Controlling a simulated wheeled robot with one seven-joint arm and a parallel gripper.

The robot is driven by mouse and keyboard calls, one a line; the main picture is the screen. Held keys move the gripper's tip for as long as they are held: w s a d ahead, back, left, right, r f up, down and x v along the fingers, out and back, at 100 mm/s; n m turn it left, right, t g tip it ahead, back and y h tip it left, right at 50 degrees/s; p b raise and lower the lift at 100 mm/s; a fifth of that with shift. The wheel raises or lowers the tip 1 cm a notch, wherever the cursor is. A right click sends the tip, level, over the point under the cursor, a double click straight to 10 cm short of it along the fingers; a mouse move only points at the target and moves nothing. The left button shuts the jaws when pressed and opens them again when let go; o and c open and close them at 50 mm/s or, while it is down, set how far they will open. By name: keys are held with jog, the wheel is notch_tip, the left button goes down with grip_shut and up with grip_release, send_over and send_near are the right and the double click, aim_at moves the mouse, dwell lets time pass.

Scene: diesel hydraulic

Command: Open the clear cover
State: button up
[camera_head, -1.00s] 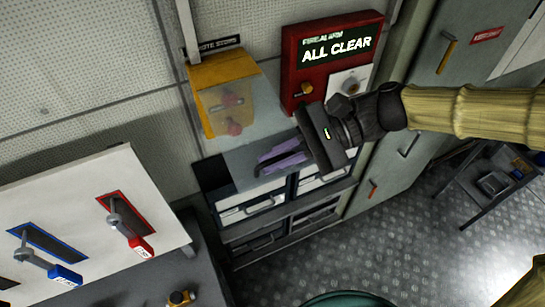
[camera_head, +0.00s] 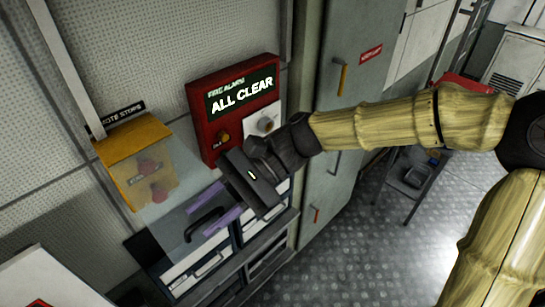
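The clear cover (camera_head: 183,222) is a see-through panel with a black curved handle (camera_head: 203,226). It is in front of and below a yellow box (camera_head: 126,146) on the wall. Red buttons (camera_head: 159,192) show inside the box through clear material. I cannot tell how far the cover is swung from the box. My gripper (camera_head: 214,211) reaches in from the right.
A red fire alarm panel (camera_head: 207,112) reading "ALL CLEAR" is on the wall right of the yellow box. Drawers (camera_head: 193,272) lie below the cover. A grey cabinet (camera_head: 350,110) stands to the right. The patterned metal floor (camera_head: 375,240) is open at lower right.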

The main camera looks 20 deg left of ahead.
jog(key=b+v, duration=0.4)
jog(key=v, duration=1.2)
jog(key=shift+b, duration=0.3)
jog(key=shift+d+r, duration=0.1)
